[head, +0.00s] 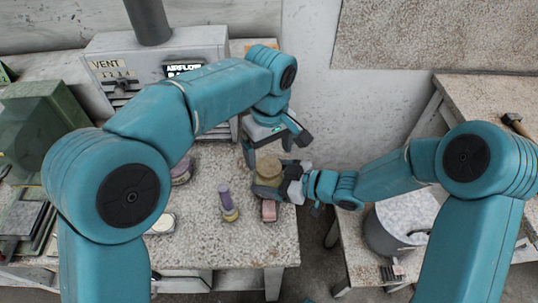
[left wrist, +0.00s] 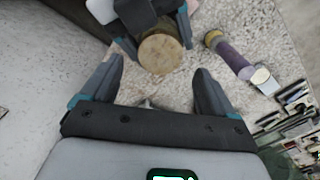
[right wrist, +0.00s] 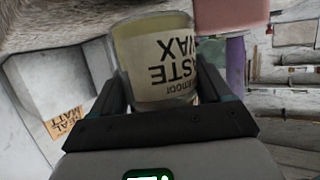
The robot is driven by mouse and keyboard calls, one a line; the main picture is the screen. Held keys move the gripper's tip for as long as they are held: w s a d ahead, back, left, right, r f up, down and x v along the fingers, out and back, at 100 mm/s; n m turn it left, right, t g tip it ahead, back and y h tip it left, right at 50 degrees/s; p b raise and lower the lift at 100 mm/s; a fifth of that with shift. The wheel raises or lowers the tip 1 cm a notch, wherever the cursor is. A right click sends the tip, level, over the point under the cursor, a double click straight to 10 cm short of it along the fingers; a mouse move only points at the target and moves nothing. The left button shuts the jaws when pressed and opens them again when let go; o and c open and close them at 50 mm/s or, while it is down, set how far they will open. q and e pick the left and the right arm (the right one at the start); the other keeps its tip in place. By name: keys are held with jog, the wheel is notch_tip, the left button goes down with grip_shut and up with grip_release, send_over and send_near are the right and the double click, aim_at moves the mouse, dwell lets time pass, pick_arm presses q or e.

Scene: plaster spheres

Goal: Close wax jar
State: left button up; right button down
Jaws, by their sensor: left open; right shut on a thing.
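My right gripper (head: 283,182) is shut around a cylindrical jar labelled as paste wax (right wrist: 160,60), near the table's right edge. Its label reads upside down in the right wrist view. The jar (head: 268,163) has a round, mottled tan top, which also faces the left wrist view (left wrist: 160,54). I cannot tell whether this top is a lid or the wax itself. My left gripper (head: 274,146) is open and empty just above the jar. In the left wrist view, the tan top lies just beyond the gap between its fingertips (left wrist: 159,72).
A purple-handled tool (head: 227,200) stands left of the jar, and a pink block-like thing (head: 269,211) is close in front. A pale round thing (head: 162,223) and a purple-toned container (head: 181,171) are farther left. A vent box (head: 150,65) stands behind; a bucket (head: 395,230) is at right.

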aim_at(269, 165)
pick_arm(q)
jog(key=shift+c, duration=0.4)
notch_tip(269, 165, up, 4)
jog(key=n, duration=0.3)
jog(key=shift+f, duration=0.2)
jog(key=shift+f, duration=0.15)
jog(key=shift+f, duration=3.9)
